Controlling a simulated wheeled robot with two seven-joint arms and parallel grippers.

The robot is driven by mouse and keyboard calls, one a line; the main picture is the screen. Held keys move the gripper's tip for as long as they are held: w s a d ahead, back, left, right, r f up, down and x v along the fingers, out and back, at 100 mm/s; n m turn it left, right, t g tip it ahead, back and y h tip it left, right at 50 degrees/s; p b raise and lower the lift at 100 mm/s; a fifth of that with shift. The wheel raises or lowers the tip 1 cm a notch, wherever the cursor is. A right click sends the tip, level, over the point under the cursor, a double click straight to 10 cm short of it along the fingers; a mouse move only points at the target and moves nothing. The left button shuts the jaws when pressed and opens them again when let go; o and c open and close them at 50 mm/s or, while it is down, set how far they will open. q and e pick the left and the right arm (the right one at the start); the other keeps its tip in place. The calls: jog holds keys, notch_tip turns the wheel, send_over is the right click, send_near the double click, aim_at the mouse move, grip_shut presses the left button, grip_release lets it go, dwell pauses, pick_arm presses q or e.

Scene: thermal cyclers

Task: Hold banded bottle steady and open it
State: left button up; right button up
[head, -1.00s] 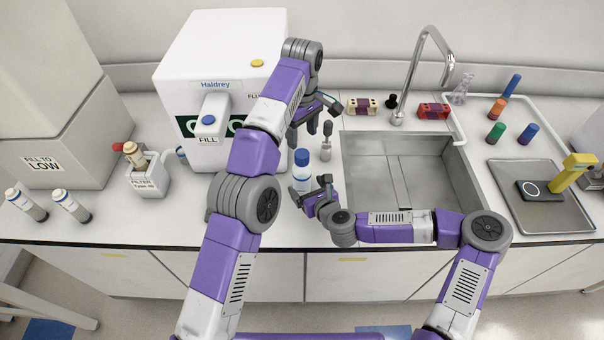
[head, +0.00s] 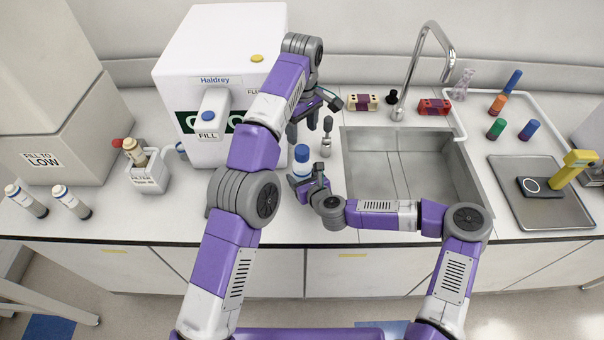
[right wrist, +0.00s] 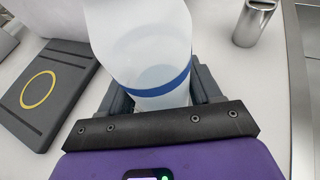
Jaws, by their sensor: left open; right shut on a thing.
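The banded bottle (head: 302,167) stands upright on the bench left of the sink, with a blue cap (head: 301,152). In the right wrist view the translucent white bottle (right wrist: 150,60) shows a blue band around it; its cap is outside that view. My right gripper (head: 305,177) is shut on the bottle's lower body from the front; its jaws sit on both sides of it in the right wrist view (right wrist: 158,98). My left gripper (head: 308,118) is open and empty, behind and above the cap, apart from it. Its far finger is partly hidden.
A small metal cylinder (right wrist: 257,20) stands close right of the bottle. A dark pad with a yellow ring (right wrist: 45,95) lies to its left. The white Haldrey machine (head: 215,60) stands behind left. The sink (head: 425,180) and tall faucet (head: 450,68) are to the right.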

aim_at(302, 149)
grip_shut()
pick_arm(q)
jog(key=m, duration=0.5)
jog(key=shift+s+d+r, duration=0.1)
jog(key=shift+d+r, duration=0.05)
jog(key=shift+r, duration=0.05)
jog(key=m, duration=0.3)
jog(key=shift+d+r+m, duration=0.1)
jog(key=shift+r+m, duration=0.05)
jog(key=shift+m, duration=0.25)
jog(key=m, duration=0.3)
jog(key=shift+s+d+r+m, duration=0.1)
jog(key=shift+s+r+m, duration=0.05)
jog(key=shift+m, duration=0.15)
jog(key=m, duration=0.5)
jog(key=shift+s+d+r+m, duration=0.1)
jog(key=shift+d+r+m, duration=0.05)
jog(key=shift+r+m, duration=0.15)
jog(key=m, duration=0.3)
jog(key=shift+s+r+m, duration=0.1)
jog(key=shift+m, duration=0.2)
jog(key=m, duration=0.7)
jog(key=f+m, duration=0.1)
jog(key=m, duration=0.7)
jog(key=w+a+f+m, duration=0.1)
jog(key=m, duration=0.7)
jog(key=shift+f, duration=3.9)
